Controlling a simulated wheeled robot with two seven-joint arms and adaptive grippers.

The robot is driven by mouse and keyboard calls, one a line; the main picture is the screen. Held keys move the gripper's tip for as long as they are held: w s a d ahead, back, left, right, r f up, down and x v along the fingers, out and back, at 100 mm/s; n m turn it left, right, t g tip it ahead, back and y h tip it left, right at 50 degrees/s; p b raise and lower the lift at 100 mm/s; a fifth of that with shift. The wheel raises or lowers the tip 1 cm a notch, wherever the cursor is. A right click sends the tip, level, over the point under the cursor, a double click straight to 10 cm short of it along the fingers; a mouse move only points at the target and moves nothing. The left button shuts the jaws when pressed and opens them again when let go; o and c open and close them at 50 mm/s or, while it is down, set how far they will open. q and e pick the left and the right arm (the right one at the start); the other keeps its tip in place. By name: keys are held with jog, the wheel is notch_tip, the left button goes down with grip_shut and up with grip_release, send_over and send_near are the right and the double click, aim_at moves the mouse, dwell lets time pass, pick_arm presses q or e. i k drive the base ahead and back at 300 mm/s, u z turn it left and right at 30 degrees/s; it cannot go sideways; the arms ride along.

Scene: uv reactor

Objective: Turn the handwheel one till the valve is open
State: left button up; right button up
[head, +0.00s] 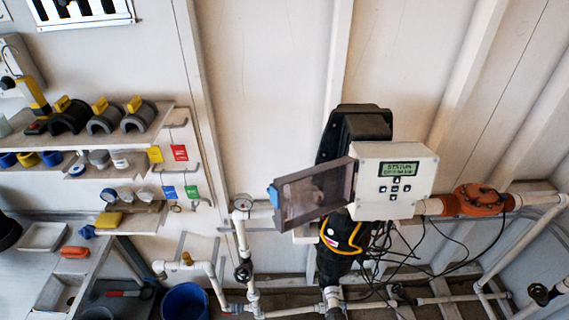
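A second dark handwheel (538,293) shows at the lower right on the white pipework. I see no label that tells which is handwheel one, and I cannot tell how far either valve is open. Neither of my grippers is in view.
The white control box (393,180) has a lit display and an open tinted cover (314,193) jutting left. Loose black cables (375,255) hang below it. Shelves (140,135) with tools line the left wall. A blue bucket (185,302) stands at the bottom.

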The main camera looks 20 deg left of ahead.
aim_at(243, 274)
jog(key=u, duration=1.6)
jog(key=k, duration=0.85)
jog(key=z, duration=1.45)
